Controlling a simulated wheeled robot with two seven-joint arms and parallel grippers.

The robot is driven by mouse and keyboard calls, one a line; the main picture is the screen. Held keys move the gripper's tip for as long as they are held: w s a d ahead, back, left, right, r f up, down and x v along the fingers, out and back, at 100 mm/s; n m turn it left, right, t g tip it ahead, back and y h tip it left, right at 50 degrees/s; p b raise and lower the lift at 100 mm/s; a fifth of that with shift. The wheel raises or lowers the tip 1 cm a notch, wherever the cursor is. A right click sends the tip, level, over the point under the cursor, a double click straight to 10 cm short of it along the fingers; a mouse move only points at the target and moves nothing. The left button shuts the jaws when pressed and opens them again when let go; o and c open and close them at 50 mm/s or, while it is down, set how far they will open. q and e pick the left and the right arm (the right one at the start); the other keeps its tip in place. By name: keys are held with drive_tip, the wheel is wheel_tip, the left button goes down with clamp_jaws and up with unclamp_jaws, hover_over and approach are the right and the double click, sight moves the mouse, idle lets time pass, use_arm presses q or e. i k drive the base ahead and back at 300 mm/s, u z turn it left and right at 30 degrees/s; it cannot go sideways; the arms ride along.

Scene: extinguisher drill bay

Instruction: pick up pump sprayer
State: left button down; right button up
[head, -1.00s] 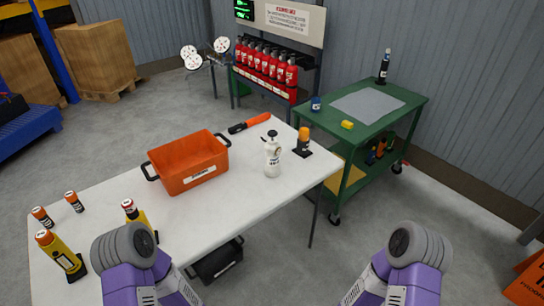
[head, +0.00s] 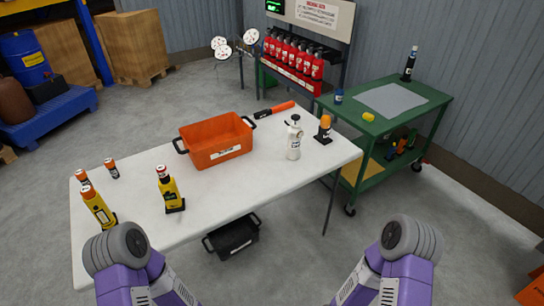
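The white pump sprayer (head: 294,141) stands upright near the right end of the white table (head: 230,190), with its dark pump top up. It is fully visible and nothing touches it. My two purple arms with rounded grey ends show at the bottom left and bottom right, in front of the table and well short of the sprayer. Neither gripper's fingers can be seen.
An orange bin (head: 217,140) stands left of the sprayer, and an orange-topped device (head: 324,129) close on its right. An orange-and-black tool (head: 274,110) lies behind. A green cart (head: 385,115) is beyond the table's right end.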

sight(295, 133)
drive_tip(key=u, duration=0.4)
drive_tip(key=k, duration=0.9)
drive_tip(key=z, duration=0.6)
drive_tip(key=i, duration=1.45)
drive_tip(key=u, duration=0.4)
